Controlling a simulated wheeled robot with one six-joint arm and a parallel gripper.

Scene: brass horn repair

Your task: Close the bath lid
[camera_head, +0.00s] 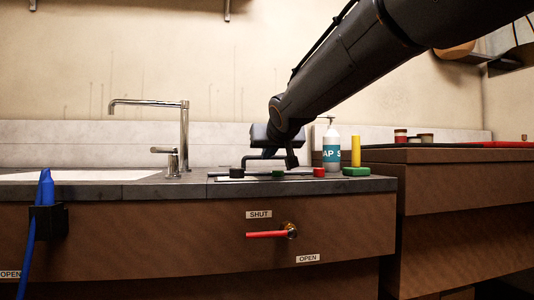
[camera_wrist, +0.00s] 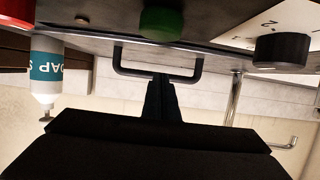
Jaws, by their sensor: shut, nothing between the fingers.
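My gripper (camera_head: 291,163) is over the back of the counter, behind the row of knobs. In the wrist view its dark fingers (camera_wrist: 158,82) are together and empty, with the tips at a black U-shaped handle (camera_wrist: 155,75). I cannot tell whether they touch it. The handle also shows beside my gripper in the head view (camera_head: 258,155). The bath lid's panel is not clearly visible, being low and partly hidden by the knobs and my arm, so I cannot tell how far open it stands.
Black (camera_head: 237,172), green (camera_head: 278,175) and red (camera_head: 319,172) knobs line the counter front. A soap bottle (camera_head: 331,150), a yellow cylinder (camera_head: 356,152) and a green block (camera_head: 356,171) stand at right. A tap (camera_head: 185,135) rises at left. A red-handled valve (camera_head: 268,234) projects from the front.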

